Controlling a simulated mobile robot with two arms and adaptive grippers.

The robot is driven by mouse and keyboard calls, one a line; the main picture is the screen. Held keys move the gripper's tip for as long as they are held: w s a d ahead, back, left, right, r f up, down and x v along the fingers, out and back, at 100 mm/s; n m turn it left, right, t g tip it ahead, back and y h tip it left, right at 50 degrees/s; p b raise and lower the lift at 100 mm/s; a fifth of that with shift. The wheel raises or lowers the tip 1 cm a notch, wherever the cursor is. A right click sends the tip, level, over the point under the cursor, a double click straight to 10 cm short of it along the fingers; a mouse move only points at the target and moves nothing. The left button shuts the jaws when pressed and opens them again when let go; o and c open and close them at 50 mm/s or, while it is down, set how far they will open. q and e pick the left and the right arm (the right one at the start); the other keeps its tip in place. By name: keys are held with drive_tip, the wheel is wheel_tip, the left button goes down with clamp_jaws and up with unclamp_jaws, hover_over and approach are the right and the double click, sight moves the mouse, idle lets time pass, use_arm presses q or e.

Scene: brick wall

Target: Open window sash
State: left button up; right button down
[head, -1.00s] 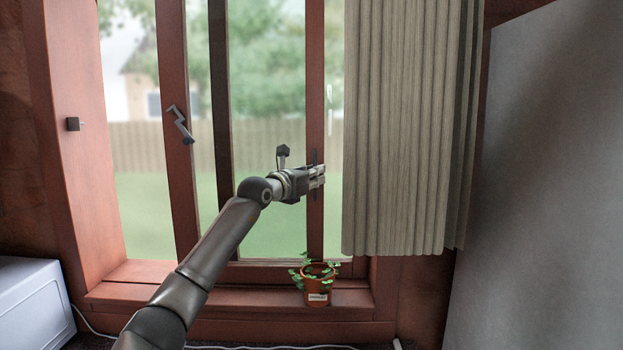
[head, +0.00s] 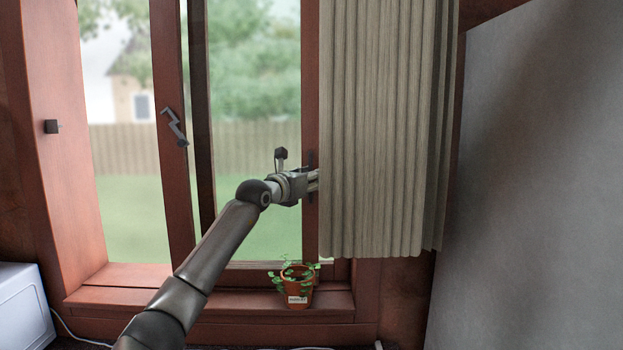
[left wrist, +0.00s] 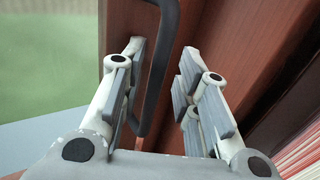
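The window sash has a red-brown left stile (head: 172,200) and a right stile (head: 310,70) beside the curtain. A dark upright handle is on the right stile; it shows as a black bar (left wrist: 160,65) in the left wrist view. My left gripper (head: 313,183) is at this handle. In the left wrist view its fingers (left wrist: 165,90) are apart, with the bar between them, nearer the left finger; a gap shows towards the right finger. A crank-shaped grey handle (head: 174,127) is on the left stile. My right gripper is not in view.
A beige curtain (head: 380,130) hangs just right of the gripper and overlaps the right stile's edge. A potted plant (head: 297,287) stands on the sill below. A grey panel (head: 540,180) is at right, a white box (head: 25,305) at lower left.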

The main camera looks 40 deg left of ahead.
use_arm(q)
drive_tip(key=shift+s+a, duration=0.15)
drive_tip(key=shift+s, duration=0.3)
drive_tip(key=s+d, duration=0.1)
drive_tip(key=s, duration=1)
drive_tip(key=shift+d, duration=0.3)
drive_tip(key=shift+f, duration=0.1)
idle(0.3)
